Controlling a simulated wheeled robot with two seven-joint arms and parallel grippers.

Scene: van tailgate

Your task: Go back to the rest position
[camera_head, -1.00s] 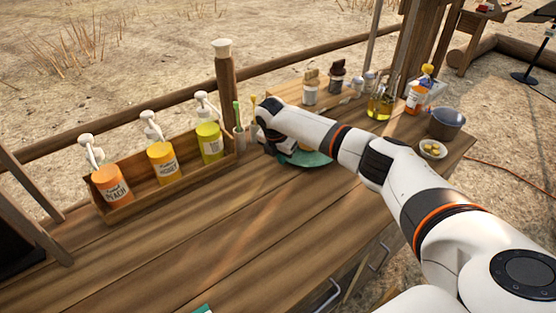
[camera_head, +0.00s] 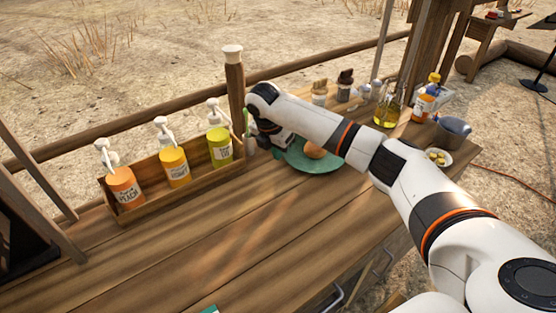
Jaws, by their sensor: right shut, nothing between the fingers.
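My right arm comes in from the lower right and reaches across the wooden counter (camera_head: 200,245). My right gripper (camera_head: 281,143) is at the arm's far end, pointing down near the left edge of a green plate (camera_head: 315,167). It is shut and empty; its fingertips are small and partly hidden. A round brown bun-like item (camera_head: 317,150) lies on the plate, apart from the gripper and partly behind my forearm. My left gripper is not in view.
A wooden rack at left holds pump bottles labelled peach (camera_head: 124,188), honey (camera_head: 174,167) and a yellow-green one (camera_head: 220,148). A wooden post (camera_head: 236,85) stands behind. Jars, an oil flask (camera_head: 390,108), a pot (camera_head: 453,131) and a small bowl (camera_head: 438,157) stand at right.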

